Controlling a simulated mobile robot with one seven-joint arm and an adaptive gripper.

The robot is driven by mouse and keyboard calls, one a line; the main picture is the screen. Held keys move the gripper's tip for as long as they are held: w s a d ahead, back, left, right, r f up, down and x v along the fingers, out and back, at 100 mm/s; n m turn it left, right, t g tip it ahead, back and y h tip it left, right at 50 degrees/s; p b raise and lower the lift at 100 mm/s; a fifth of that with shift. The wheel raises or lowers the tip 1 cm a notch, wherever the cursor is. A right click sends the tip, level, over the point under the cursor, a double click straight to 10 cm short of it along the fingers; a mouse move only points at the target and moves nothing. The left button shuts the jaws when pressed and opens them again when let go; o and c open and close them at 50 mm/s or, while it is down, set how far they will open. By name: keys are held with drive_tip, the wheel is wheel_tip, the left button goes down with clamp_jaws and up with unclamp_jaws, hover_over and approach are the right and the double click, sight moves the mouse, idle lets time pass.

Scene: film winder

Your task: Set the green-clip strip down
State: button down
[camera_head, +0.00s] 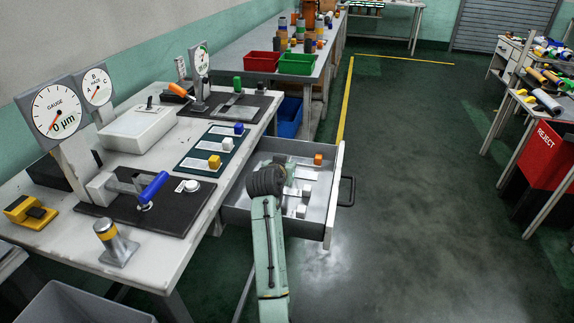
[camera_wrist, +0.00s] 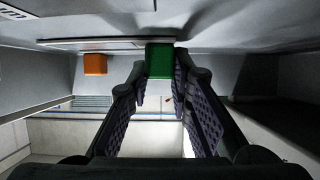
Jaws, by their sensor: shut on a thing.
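My gripper (camera_wrist: 160,84) is shut on the green clip (camera_wrist: 160,61) of the green-clip strip, seen between the fingertips in the wrist view. A thin pale strip edge (camera_wrist: 100,43) runs behind the clip; I cannot tell whether it belongs to this strip. In the head view my arm reaches over the open drawer (camera_head: 328,217), and my wrist hides most of the gripper and the held clip. I cannot tell whether the strip touches the drawer floor.
An orange clip (camera_head: 318,160) and white clips (camera_head: 306,191) lie in the drawer. The drawer walls stand close around my gripper. On the bench (camera_head: 150,245), a dark mat (camera_head: 187,163) holds strips with blue (camera_head: 239,128), white (camera_head: 227,144) and yellow (camera_head: 214,162) clips.

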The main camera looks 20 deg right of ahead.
drive_tip(key=c, duration=1.5)
unclamp_jaws()
drive_tip(key=shift+o, duration=0.2)
drive_tip(key=shift+r, duration=0.2)
drive_tip(key=b+v, duration=0.1)
drive_tip(key=v, duration=0.6)
drive_tip(key=shift+s+a+b, duration=0.15)
drive_tip(key=shift+s+b, duration=0.05)
drive_tip(key=shift+b, duration=0.1)
